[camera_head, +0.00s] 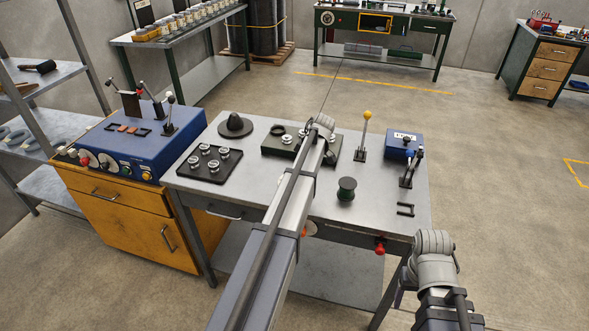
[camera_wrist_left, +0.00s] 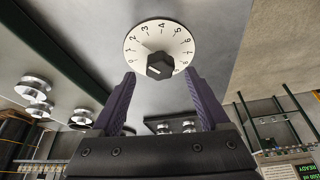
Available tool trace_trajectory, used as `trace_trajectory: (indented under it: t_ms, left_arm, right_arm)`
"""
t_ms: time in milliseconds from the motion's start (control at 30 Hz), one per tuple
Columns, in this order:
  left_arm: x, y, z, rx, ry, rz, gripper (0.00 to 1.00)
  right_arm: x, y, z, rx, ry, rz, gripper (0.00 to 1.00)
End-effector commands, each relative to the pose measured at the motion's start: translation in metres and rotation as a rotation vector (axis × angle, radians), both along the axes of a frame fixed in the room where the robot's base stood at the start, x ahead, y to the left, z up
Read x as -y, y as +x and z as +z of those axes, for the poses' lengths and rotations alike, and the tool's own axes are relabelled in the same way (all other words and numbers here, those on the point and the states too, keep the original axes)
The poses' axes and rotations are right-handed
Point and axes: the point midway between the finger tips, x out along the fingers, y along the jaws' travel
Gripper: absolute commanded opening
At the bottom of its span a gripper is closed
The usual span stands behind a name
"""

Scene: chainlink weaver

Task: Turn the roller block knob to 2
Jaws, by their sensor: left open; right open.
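The roller block knob is a black faceted knob (camera_wrist_left: 160,65) on a round white dial (camera_wrist_left: 160,36) numbered from 0 to 8, in the left wrist view. Its pale pointer line faces lower left in the picture; the exact number is unclear. My left gripper (camera_wrist_left: 160,76) is open, its purple fingers spread to either side of the knob and just below it in the picture. I see no grip on it. In the head view my left arm covers this gripper, over the dark roller block (camera_head: 274,147). My right gripper (camera_head: 399,294) is mostly hidden beside the table's right front corner.
A blue control box (camera_head: 125,150) stands left. Open floor lies right.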

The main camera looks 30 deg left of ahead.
Motion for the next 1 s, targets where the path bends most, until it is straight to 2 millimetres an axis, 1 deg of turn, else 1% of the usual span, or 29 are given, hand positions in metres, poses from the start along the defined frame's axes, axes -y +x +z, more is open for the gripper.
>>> trace_trajectory:
  t_ms: [33, 200, 300, 400, 900, 967, 1000]
  left_arm:
    - [0.003, 0.000, 0.014, 0.000, 0.000, -0.001, 0.79]
    - [0.012, 0.001, 0.035, -0.001, 0.000, -0.002, 0.79]
    - [0.016, 0.001, 0.043, 0.000, 0.000, -0.001, 0.79]
    - [0.018, 0.001, 0.046, 0.000, 0.000, -0.001, 0.79]
    - [0.019, 0.001, 0.045, -0.001, 0.000, -0.002, 0.79]
    - [0.024, -0.001, 0.044, -0.006, -0.003, -0.019, 0.79]
    - [0.032, -0.005, 0.044, -0.014, -0.009, -0.046, 0.79]
  right_arm:
    - [0.000, 0.000, 0.014, 0.000, 0.000, 0.000, 0.67]
    - [0.000, 0.000, 0.035, 0.000, 0.000, 0.001, 0.67]
    - [0.000, 0.000, 0.043, 0.000, 0.000, 0.001, 0.67]
    - [0.000, 0.000, 0.046, 0.000, 0.000, 0.001, 0.67]
    - [0.000, 0.000, 0.045, 0.000, 0.000, 0.001, 0.67]
    - [0.000, 0.000, 0.045, 0.000, 0.000, 0.001, 0.67]
    - [0.000, 0.000, 0.045, 0.000, 0.000, 0.001, 0.67]
